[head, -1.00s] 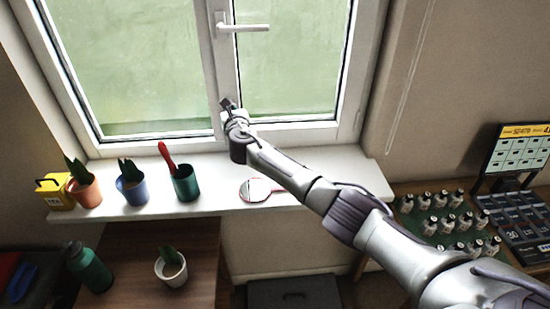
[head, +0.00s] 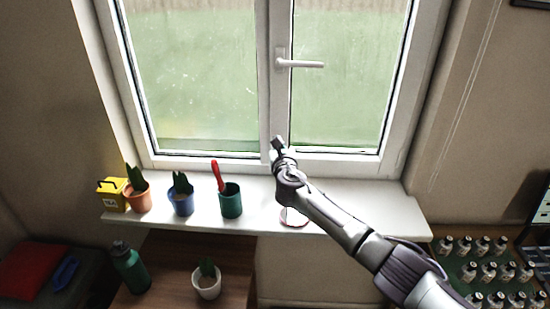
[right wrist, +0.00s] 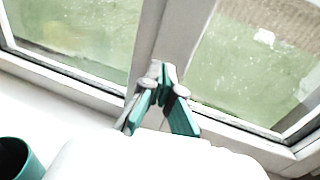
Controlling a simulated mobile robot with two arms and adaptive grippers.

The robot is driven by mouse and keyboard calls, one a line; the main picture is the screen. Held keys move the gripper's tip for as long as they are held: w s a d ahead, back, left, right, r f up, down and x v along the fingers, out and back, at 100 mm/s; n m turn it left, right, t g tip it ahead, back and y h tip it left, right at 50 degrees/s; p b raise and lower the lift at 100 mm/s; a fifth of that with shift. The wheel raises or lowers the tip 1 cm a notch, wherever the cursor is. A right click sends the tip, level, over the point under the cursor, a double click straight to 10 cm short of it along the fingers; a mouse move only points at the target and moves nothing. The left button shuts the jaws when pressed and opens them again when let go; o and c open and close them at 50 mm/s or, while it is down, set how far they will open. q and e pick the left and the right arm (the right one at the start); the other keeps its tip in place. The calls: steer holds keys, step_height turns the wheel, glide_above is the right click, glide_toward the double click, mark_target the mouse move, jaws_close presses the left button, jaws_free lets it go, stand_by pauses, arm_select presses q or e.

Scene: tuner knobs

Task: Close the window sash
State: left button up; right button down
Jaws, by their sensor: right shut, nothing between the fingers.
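The white-framed window has a right sash (head: 345,163) with a white handle (head: 300,64), its lever pointing level to the right. The sash looks flush or nearly flush with the frame; I cannot tell whether a small gap is left. My right gripper (head: 277,143) is at the lower end of the central upright, near the sash's lower left corner. In the right wrist view its teal-padded fingers (right wrist: 163,78) are shut with nothing between them, tips at or just before the white upright (right wrist: 185,45). Contact is unclear. My left gripper is not in view.
The sill (head: 365,205) holds a yellow box (head: 112,195), an orange pot (head: 138,201), a blue pot (head: 181,203) and a green cup (head: 231,204) with a red-handled tool. A round object (head: 294,217) lies under my arm. Small bottles (head: 490,270) stand at the right.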

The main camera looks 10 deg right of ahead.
steer(key=s+f+m+g, duration=0.2)
steer(key=s+f+m, duration=0.35)
steer(key=s, duration=0.35)
steer(key=s+a+f+m+g, duration=0.1)
steer(key=s+f+m+g, duration=0.2)
steer(key=s+f+m, duration=0.45)
steer(key=s+f+m+g, duration=0.2)
steer(key=s+f+m, duration=0.15)
steer(key=s, duration=0.65)
steer(key=s+d+f+m+g, duration=0.25)
steer(key=s+m, duration=0.35)
steer(key=s, duration=0.3)
steer(key=s+d+f+m+g+y, duration=0.1)
steer(key=s+m+g, duration=0.3)
steer(key=s, duration=0.6)
steer(key=s+d+f+m+g, duration=0.1)
steer(key=s+f+m, duration=0.1)
steer(key=s+m, duration=0.6)
step_height(320, 180, down, 23)
steer(key=s+n+g, duration=0.1)
steer(key=s+n, duration=0.1)
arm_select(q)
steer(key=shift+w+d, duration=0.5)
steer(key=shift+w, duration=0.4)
arm_select(e)
steer(key=s+d+f+g, duration=0.1)
steer(key=s+d+f, duration=0.2)
steer(key=s+f, duration=1.4)
steer(key=shift+f, duration=0.6)
